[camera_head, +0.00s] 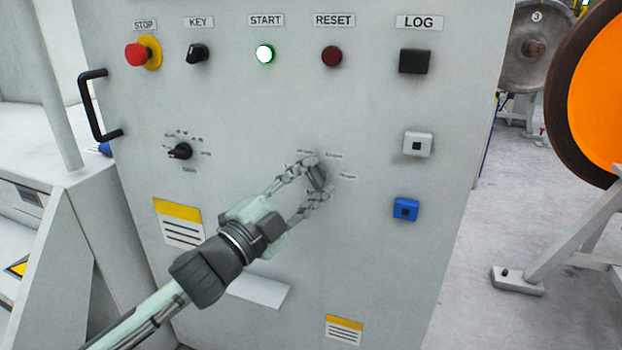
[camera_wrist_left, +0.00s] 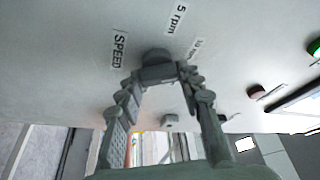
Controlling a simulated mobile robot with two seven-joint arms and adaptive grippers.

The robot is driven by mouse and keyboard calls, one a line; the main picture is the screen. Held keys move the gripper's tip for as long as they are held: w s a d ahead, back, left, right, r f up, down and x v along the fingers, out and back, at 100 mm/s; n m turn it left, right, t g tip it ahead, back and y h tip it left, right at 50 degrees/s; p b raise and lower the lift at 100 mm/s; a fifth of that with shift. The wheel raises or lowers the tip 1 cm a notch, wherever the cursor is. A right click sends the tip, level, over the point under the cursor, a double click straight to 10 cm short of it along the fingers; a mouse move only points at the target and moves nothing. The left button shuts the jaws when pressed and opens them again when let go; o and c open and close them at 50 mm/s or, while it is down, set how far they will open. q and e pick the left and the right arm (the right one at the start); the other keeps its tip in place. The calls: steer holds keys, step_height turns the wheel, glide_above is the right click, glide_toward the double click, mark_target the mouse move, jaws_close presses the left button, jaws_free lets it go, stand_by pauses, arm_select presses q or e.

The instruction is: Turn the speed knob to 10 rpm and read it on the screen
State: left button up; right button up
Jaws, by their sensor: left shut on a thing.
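The speed knob (camera_head: 317,178) is a dark round knob on the grey panel (camera_head: 240,110), with small labels around it. My left gripper (camera_head: 309,184) has its fingers on either side of the knob and is shut on it. In the left wrist view the knob (camera_wrist_left: 155,68) sits between the fingertips (camera_wrist_left: 156,75). There a "SPEED" label (camera_wrist_left: 118,50) and a "5 rpm" label (camera_wrist_left: 179,18) are legible; a further label (camera_wrist_left: 196,48) beside a finger is partly readable as 10. The knob's pointer is hidden. My right gripper is not in view.
The panel also carries a red stop button (camera_head: 135,54), a key switch (camera_head: 197,53), a lit start button (camera_head: 265,54), a reset button (camera_head: 331,56), another selector knob (camera_head: 180,151) and a blue block (camera_head: 405,209). A handle (camera_head: 88,105) juts out at left.

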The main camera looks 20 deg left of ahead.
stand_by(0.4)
arm_select(q)
steer(key=o, duration=1.2)
steer(key=shift+c, duration=0.2)
steer(key=v, duration=1.2)
